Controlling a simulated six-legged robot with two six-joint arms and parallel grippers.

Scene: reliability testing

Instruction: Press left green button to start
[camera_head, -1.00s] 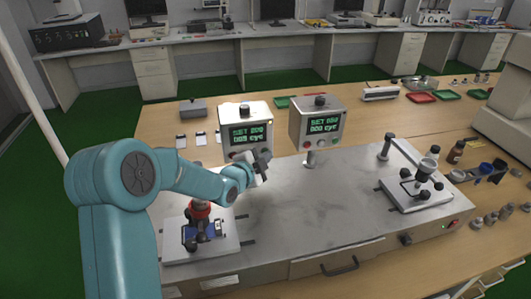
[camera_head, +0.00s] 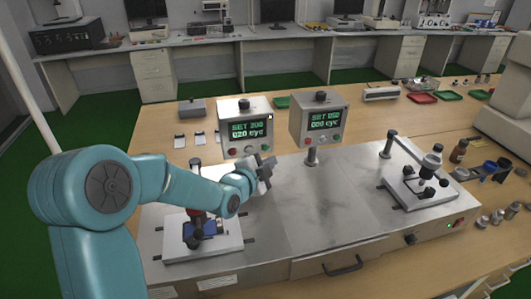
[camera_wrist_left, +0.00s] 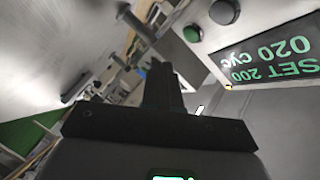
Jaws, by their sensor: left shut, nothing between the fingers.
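The left control box (camera_head: 244,127) stands at the back of the metal bench unit, with a lit display reading SET 200 and 020 cyc. Its green button (camera_wrist_left: 191,33) shows in the left wrist view, near a dark round knob (camera_wrist_left: 224,12) and the upside-down display (camera_wrist_left: 270,58). My left gripper (camera_head: 265,168) is shut and empty, just below and in front of the box's lower right corner. Its closed fingers (camera_wrist_left: 161,88) look apart from the green button in the wrist view. My right gripper is not in view.
A second control box (camera_head: 319,121) stands to the right, reading SET 050 and 000 cyc. A test fixture (camera_head: 415,190) sits on the right; another (camera_head: 205,235) is partly hidden behind my left arm. The metal top (camera_head: 315,205) between them is clear.

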